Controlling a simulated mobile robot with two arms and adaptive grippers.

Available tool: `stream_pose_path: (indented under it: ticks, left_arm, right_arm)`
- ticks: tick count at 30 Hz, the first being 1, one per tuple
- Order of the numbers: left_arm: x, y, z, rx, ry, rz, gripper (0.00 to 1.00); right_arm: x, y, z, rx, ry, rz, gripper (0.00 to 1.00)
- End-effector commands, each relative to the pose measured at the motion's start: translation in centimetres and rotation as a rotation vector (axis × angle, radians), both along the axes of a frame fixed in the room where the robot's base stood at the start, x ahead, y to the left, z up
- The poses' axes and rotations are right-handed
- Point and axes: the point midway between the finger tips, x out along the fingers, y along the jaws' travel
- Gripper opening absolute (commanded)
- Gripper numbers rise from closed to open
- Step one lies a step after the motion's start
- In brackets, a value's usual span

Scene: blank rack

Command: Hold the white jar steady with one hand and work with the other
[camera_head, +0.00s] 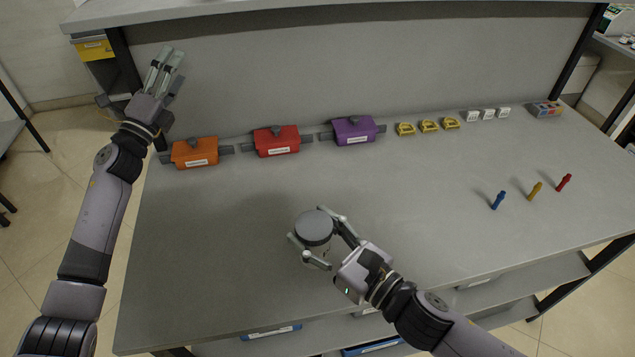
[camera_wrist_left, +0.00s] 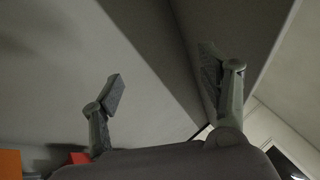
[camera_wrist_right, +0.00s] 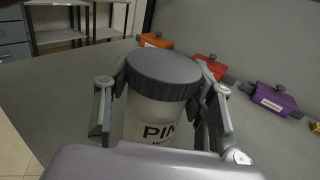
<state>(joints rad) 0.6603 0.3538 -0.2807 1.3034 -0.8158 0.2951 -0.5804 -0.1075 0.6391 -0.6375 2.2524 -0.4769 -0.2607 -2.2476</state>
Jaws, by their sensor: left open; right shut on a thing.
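The white jar (camera_wrist_right: 150,122) has a dark grey ribbed lid and a black label partly reading "PIN"; its lower part is hidden in the right wrist view. In the head view mostly its round grey lid (camera_head: 314,227) shows, at the front middle of the table. My right gripper (camera_head: 326,246) is shut on the jar, one finger on each side, below the lid; the jar looks upright. My left gripper (camera_head: 167,69) is open and empty, raised at the table's far left; its spread fingers also show in the left wrist view (camera_wrist_left: 168,90).
Yellow pieces (camera_head: 428,126), white blocks (camera_head: 488,114) and a colourful box (camera_head: 547,109) continue right. Blue (camera_head: 498,200), yellow (camera_head: 535,191) and red (camera_head: 564,182) small items stand at right. The table's left front is clear.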

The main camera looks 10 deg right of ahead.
Motion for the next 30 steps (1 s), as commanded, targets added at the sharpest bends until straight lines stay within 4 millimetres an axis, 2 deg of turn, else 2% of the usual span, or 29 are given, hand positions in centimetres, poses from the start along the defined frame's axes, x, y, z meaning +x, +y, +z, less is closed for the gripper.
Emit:
stream_pose_path:
  ticks: [1,3,9,14,18,22,25,28,30]
  left_arm:
    - [-0.4,-2.3,1.6,0.06,-0.054,-0.036,0.69]
    - [-1.2,-5.3,3.3,0.146,-0.126,-0.084,0.69]
    - [-4.7,-13.7,7.4,0.398,-0.366,-0.214,0.69]
    - [-8.6,-20.2,9.7,0.607,-0.598,-0.318,0.69]
    - [-13.0,-25.6,10.8,0.798,-0.84,-0.412,0.69]
    - [-17.7,-30.1,10.6,0.982,-1.106,-0.508,0.69]
    - [-21.6,-33.0,9.5,1.13,-1.351,-0.591,0.69]
    - [-25.7,-35.1,7.6,1.278,-1.64,-0.69,0.69]
    - [-28.3,-35.8,5.5,1.38,-1.879,-0.781,0.69]
  right_arm:
    - [0.0,0.0,0.0,0.001,-0.001,0.0,0.0]
    - [0.0,0.0,0.0,0.001,-0.001,0.0,0.0]
    - [0.0,0.0,0.0,0.001,-0.001,0.0,0.0]
    - [0.0,0.0,0.0,0.001,-0.001,0.0,0.0]
    - [0.0,0.0,0.0,0.001,-0.001,0.0,0.0]
    - [0.0,0.0,0.0,0.001,-0.001,0.0,0.0]
    - [0.0,0.0,0.0,0.001,-0.001,0.0,0.0]
    - [0.0,0.0,0.0,0.001,-0.001,0.0,0.0]
    - [0.0,0.0,0.0,0.001,-0.001,0.0,0.0]
